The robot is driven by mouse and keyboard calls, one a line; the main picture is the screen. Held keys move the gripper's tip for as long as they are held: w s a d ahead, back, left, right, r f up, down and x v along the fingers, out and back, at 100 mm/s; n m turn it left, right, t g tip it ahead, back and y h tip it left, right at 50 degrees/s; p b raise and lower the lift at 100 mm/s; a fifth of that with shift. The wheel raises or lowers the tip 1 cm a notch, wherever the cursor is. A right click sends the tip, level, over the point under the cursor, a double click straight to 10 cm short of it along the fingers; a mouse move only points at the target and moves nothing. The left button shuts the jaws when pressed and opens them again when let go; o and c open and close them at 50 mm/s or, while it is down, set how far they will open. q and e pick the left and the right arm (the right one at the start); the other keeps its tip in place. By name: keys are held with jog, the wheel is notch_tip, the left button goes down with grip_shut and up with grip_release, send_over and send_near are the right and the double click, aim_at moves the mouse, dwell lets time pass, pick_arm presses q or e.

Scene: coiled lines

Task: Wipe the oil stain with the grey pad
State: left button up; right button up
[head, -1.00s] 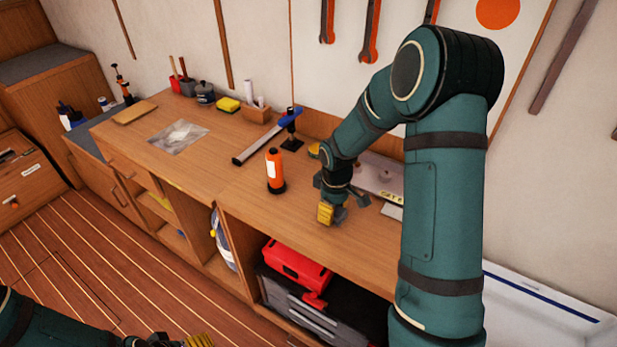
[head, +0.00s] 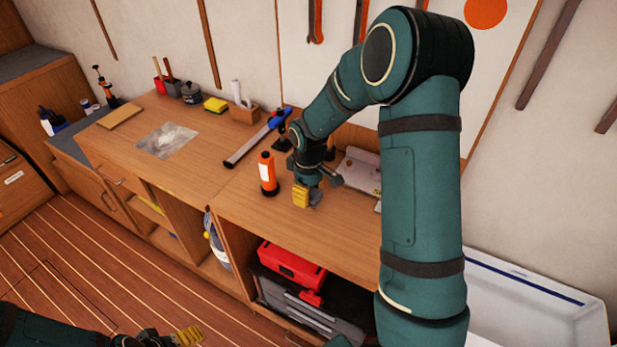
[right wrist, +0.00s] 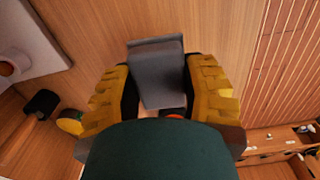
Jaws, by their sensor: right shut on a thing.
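My right gripper (head: 306,196) is over the right part of the wooden bench, just right of an orange bottle. It is shut on the grey pad (right wrist: 157,72), which sits between the yellow fingers in the right wrist view. Whether the pad touches the bench is unclear. A pale grey, glossy patch (head: 166,140), which looks like the oil stain, lies on the left part of the bench, well away from the pad. My left gripper (head: 188,337) is low at the bottom left, partly cut off; its jaws cannot be made out.
The orange bottle (head: 267,173) and a blue-handled tool (head: 258,138) stand or lie between the right gripper and the patch. A yellow sponge (head: 216,104), a wooden board (head: 120,116) and pots line the back. The bench front around the patch is clear.

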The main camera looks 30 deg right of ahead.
jog(key=shift+w+r+p, duration=0.25)
jog(key=shift+r+p, duration=0.3)
jog(key=shift+r, duration=0.3)
jog(key=shift+s+r+p, duration=0.1)
jog(key=shift+r+p, duration=0.65)
jog(key=shift+r, duration=0.45)
jog(key=shift+f, duration=0.1)
